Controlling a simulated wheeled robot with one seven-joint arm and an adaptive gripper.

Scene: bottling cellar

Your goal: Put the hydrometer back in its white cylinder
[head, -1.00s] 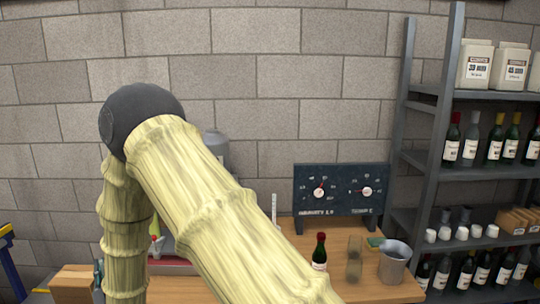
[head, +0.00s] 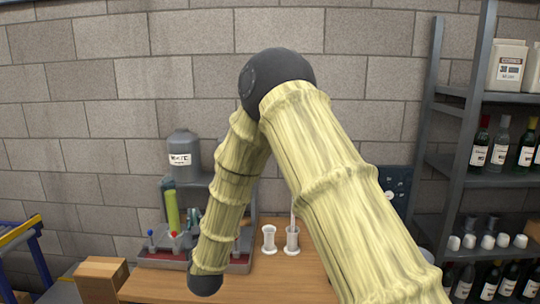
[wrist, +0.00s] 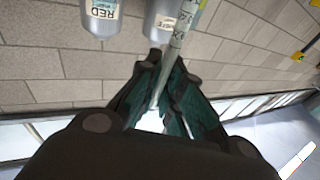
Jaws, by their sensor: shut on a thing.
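My gripper (wrist: 164,64), with dark teal fingers, is shut on the hydrometer (wrist: 184,28), a thin pale tube with scale marks, in the wrist view. The hydrometer runs slantwise up out of the fingers to the top edge. In the head view two small white cylinders stand side by side on the bench: a left one (head: 269,241) and a right one (head: 292,242). A thin pale stem rises at the right one; I cannot tell what it is. My gripper is not visible in the head view, where my arm covers part of the bench.
A red-edged tray (head: 153,261) with small items stands on the wooden bench (head: 268,287), beside a tall green cylinder (head: 172,211). A grey container (head: 184,155) is behind. The bottle shelf (head: 445,170) stands at right.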

